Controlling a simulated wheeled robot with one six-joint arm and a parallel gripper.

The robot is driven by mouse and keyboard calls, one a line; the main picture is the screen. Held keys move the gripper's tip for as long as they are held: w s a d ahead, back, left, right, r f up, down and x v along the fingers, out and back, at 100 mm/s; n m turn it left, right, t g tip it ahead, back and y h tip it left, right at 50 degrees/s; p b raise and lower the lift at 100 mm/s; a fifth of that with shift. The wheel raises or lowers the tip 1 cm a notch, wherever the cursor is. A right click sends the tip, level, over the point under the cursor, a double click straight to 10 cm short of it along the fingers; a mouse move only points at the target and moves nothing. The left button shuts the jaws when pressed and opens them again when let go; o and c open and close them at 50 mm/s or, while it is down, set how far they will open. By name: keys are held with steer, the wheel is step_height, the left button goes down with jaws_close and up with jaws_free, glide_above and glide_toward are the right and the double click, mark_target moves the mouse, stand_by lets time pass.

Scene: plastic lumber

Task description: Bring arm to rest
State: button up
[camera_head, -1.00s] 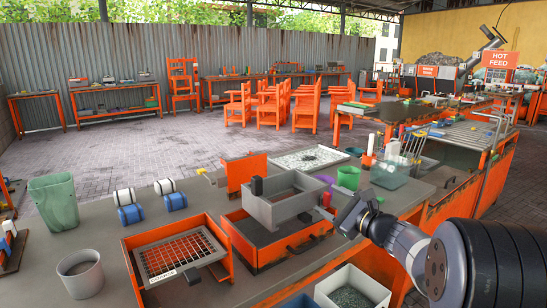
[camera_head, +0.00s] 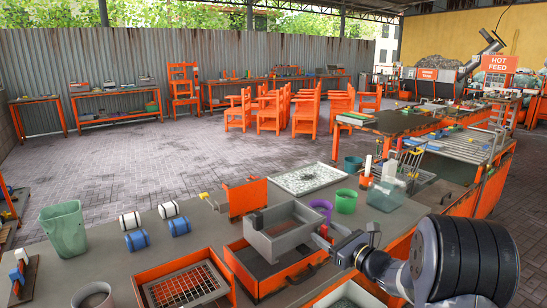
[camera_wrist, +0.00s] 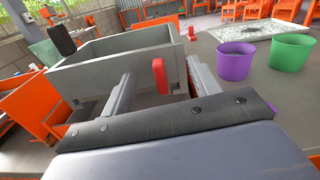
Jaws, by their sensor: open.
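My gripper (camera_head: 328,241) is at the lower right in the head view, with my arm reaching in from the right. In the wrist view my gripper (camera_wrist: 160,85) has its two grey fingers wide apart, and nothing is held between them. A grey box (camera_head: 283,230) stands just beyond the fingers, on an orange tray. The box (camera_wrist: 110,65) fills the left and middle of the wrist view. A red piece (camera_wrist: 160,76) appears between the fingers, at the box's near side; I cannot tell whether anything touches.
A purple cup (camera_head: 322,208) and a green cup (camera_head: 346,201) stand right of the box. An orange tray with a grate (camera_head: 186,288) is at front left. A translucent green bin (camera_head: 63,229) and blue-and-white rolls (camera_head: 137,240) are further left. A grey-white slab tray (camera_head: 309,179) lies behind.

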steer(key=shift+r+m+p, duration=0.2)
steer(key=shift+m+p, duration=0.2)
steer(key=shift+p, duration=0.25)
steer(key=shift+v, duration=0.95)
steer(key=shift+f, duration=0.2)
